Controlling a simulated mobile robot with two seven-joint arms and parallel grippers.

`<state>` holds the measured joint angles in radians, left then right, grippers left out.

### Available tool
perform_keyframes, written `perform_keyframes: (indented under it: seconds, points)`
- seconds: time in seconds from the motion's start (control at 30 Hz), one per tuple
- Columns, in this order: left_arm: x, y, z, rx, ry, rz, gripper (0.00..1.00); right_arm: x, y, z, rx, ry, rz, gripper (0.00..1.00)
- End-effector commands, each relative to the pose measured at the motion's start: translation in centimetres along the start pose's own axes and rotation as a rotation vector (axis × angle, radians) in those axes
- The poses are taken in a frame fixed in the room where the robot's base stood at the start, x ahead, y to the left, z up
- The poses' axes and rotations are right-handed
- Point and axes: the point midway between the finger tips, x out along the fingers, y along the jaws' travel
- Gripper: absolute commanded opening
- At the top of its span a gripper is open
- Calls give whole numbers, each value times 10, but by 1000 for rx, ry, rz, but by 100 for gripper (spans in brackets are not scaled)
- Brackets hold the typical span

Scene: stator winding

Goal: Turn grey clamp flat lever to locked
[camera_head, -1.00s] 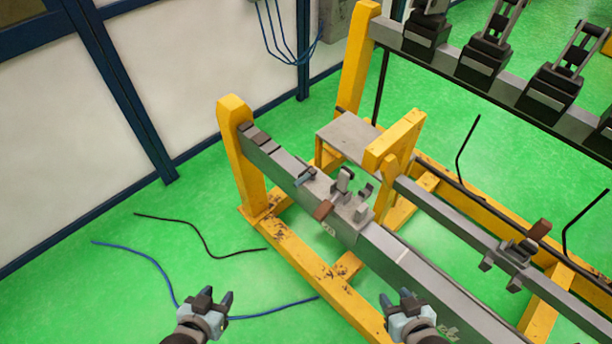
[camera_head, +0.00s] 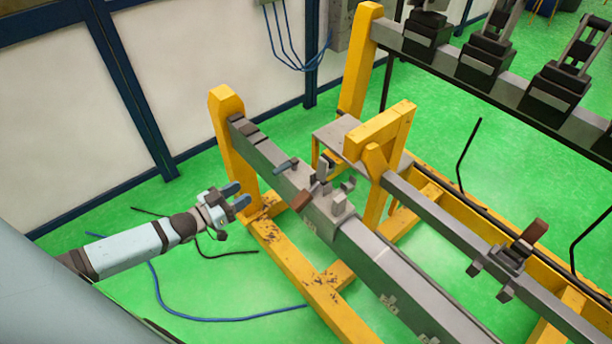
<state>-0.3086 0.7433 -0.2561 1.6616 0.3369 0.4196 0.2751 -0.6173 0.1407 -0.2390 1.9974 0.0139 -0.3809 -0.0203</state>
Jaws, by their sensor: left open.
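A grey clamp (camera_head: 338,206) sits on the long grey beam (camera_head: 380,262) in the middle. It has a small upright grey piece (camera_head: 322,168) and a brown block (camera_head: 302,201) on its left side. A flat blue-grey lever (camera_head: 286,165) lies across the beam just up-left of the clamp. I cannot tell whether it is locked. My left gripper (camera_head: 237,195) is open and empty, left of the beam and near the yellow post, apart from the clamp and lever. My right gripper is out of view.
A yellow post (camera_head: 226,115) and yellow frame rail (camera_head: 300,270) stand close to my left gripper. A second beam (camera_head: 440,220) with another clamp (camera_head: 508,258) runs to the right. Blue and black cables lie on the green floor (camera_head: 200,270). A wall is at left.

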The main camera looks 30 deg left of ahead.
Motion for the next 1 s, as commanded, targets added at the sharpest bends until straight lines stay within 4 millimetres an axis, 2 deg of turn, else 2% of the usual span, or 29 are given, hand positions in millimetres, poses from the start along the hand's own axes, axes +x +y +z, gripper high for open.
perform_keyframes:
  seconds: [0.17,0.5,0.7,0.83,1.0]
  points:
    - [17,-1,-2,0,3,0,45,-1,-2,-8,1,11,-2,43]
    - [86,0,-4,0,4,0,45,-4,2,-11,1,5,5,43]
    - [119,0,-2,0,2,0,45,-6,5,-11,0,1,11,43]
    - [131,0,-1,0,0,0,45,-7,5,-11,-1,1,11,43]
    - [137,0,0,0,0,0,45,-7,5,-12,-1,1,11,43]
